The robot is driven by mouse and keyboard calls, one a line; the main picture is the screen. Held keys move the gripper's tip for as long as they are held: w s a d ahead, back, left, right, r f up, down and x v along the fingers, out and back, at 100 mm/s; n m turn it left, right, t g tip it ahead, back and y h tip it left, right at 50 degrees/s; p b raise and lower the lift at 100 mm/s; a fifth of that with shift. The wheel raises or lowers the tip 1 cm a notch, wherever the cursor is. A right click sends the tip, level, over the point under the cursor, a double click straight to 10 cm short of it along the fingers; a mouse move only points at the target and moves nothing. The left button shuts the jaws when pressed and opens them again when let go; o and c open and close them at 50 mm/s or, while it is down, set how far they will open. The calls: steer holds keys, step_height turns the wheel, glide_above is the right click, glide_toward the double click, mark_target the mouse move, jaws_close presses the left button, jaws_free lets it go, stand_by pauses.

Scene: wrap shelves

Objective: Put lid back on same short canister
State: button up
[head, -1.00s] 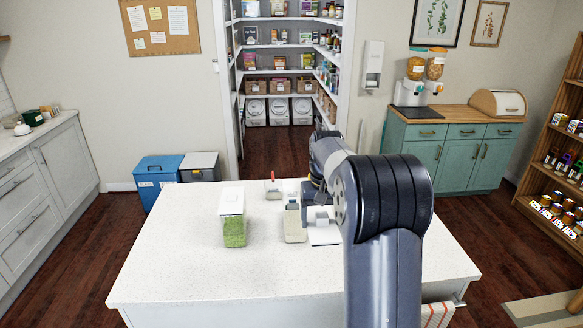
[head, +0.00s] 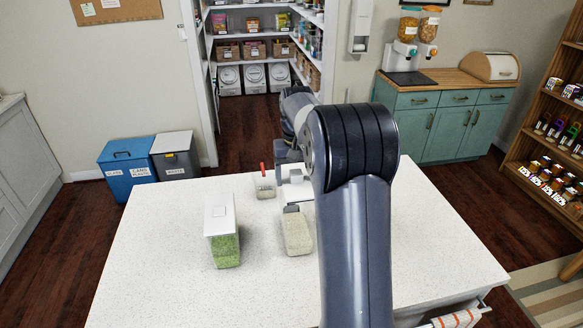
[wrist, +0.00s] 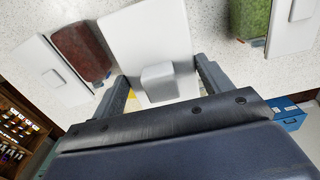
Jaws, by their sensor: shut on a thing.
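In the head view the gripper (head: 290,172) is partly hidden by my arm, just behind a short clear canister (head: 297,235) with pale contents. A sliver of white shows by the gripper there. In the wrist view the held lid hides what lies under it, so I cannot tell its height or whether it touches the canister.
A taller green-filled canister (head: 225,250) with a white lid stands left. A small container (head: 265,188) with a red-handled item is behind. The wrist view shows a red-brown-filled container (wrist: 86,50) beside another white lid (wrist: 50,73). The counter (head: 150,270) is clear at left.

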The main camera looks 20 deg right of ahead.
steer(key=shift+s+f, duration=0.15)
steer(key=shift+f, duration=0.25)
steer(key=shift+f+b, duration=1.7)
steer(key=shift+f, duration=0.6)
steer(key=shift+s, duration=0.15)
steer(key=shift+f, duration=0.75)
stand_by(0.5)
steer(key=o, duration=1.1)
